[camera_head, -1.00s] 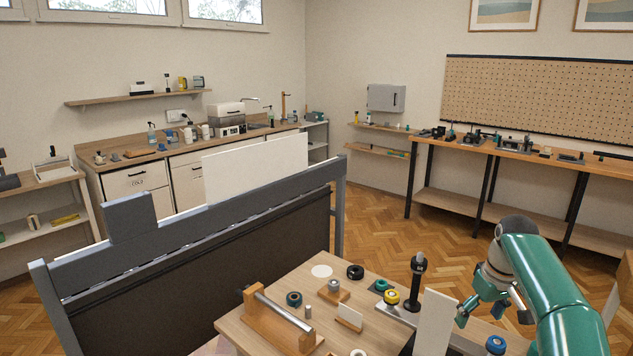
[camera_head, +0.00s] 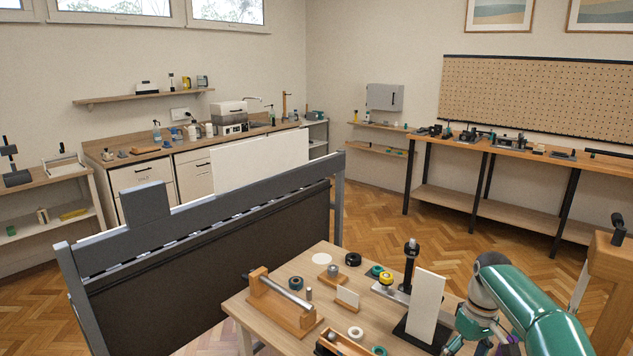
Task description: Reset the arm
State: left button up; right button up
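My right arm, green, comes in from the lower right. Its gripper (camera_head: 482,348) is at the bottom edge over the right front of the small wooden table (camera_head: 290,271). Its fingers are spread apart, with nothing seen held between them; the tips are partly cut off by the frame edge. A tall white panel (camera_head: 427,303) on a black base stands just left of the gripper, apart from it. My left arm and gripper are not in view.
The table holds a wooden stand with a metal rod (camera_head: 283,292), a black post (camera_head: 409,265), several rings and a wooden box (camera_head: 340,344). A large dark framed board (camera_head: 220,250) stands left of it. Parquet floor is free beyond, before the workbench (camera_head: 500,148).

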jog(key=s+a+f+g+y, duration=0.1)
jog(key=s+a+f, duration=0.2)
jog(key=f, duration=0.4)
jog(key=s+a+f+g, duration=0.1)
jog(key=s+a+f, duration=0.3)
jog(key=f, duration=0.2)
jog(key=s+a+f+m+t, duration=0.1)
jog(key=s+a+f, duration=0.3)
jog(key=s, duration=0.3)
jog(key=s+a+f+m+t+y, duration=0.1)
jog(key=s+a+f, duration=0.3)
jog(key=s, duration=0.4)
jog(key=s+a+f+m+t+y, duration=0.1)
jog(key=s+a+f+m, duration=0.2)
jog(key=s, duration=0.5)
jog(key=shift+a+f+t, duration=0.3)
jog(key=shift+a+f, duration=0.2)
jog(key=shift+a, duration=0.3)
